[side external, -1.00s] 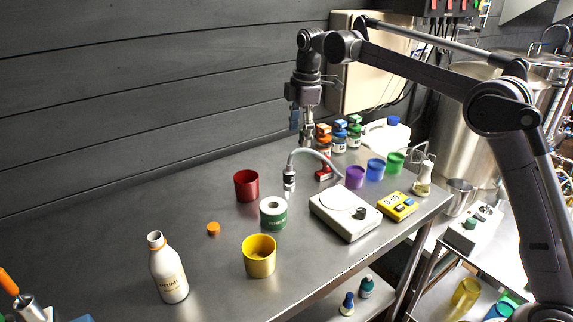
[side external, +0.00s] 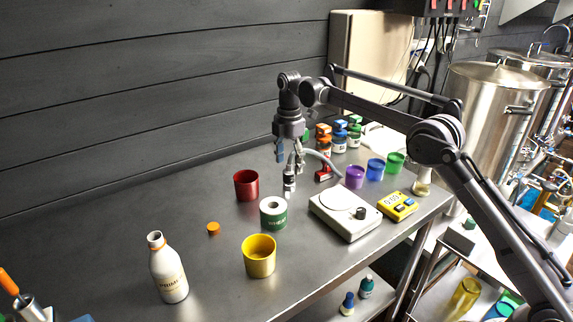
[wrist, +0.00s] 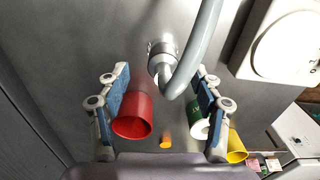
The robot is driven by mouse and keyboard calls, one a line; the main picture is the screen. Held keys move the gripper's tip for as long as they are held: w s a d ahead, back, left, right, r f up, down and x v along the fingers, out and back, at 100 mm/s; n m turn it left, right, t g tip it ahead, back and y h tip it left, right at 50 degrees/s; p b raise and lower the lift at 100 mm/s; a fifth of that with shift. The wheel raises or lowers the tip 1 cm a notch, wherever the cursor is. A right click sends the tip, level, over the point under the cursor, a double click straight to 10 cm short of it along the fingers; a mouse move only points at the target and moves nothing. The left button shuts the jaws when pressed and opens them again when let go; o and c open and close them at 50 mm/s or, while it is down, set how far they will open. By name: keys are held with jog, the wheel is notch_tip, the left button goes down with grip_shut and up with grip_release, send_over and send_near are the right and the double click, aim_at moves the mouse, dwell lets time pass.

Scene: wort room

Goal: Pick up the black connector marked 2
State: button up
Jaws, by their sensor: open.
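The connector (side external: 289,183), black and silver, stands upright on the table at the end of a bent grey hose (side external: 321,157). In the wrist view the connector (wrist: 158,50) is seen from above, partly covered by the hose. Its number cannot be read. My gripper (side external: 289,158) points down just above the connector. In the wrist view my gripper (wrist: 161,78) is open, with a blue-padded finger on each side of the hose and nothing held. The connector's top lies forward of the fingertips there.
A red cup (side external: 246,186) stands left of the connector, and a green-labelled roll (side external: 273,213) in front. A white scale-like device (side external: 345,213) is at right. Bottles (side external: 323,142) stand behind, coloured cups (side external: 355,177) at right. The table's left part is mostly clear.

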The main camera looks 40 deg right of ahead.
aim_at(290, 178)
jog(key=shift+s+d+f, duration=0.1)
jog(key=shift+f, duration=1.45)
jog(key=shift+s+d+f, duration=0.1)
jog(key=shift+f, duration=1.4)
jog(key=c, duration=1.4)
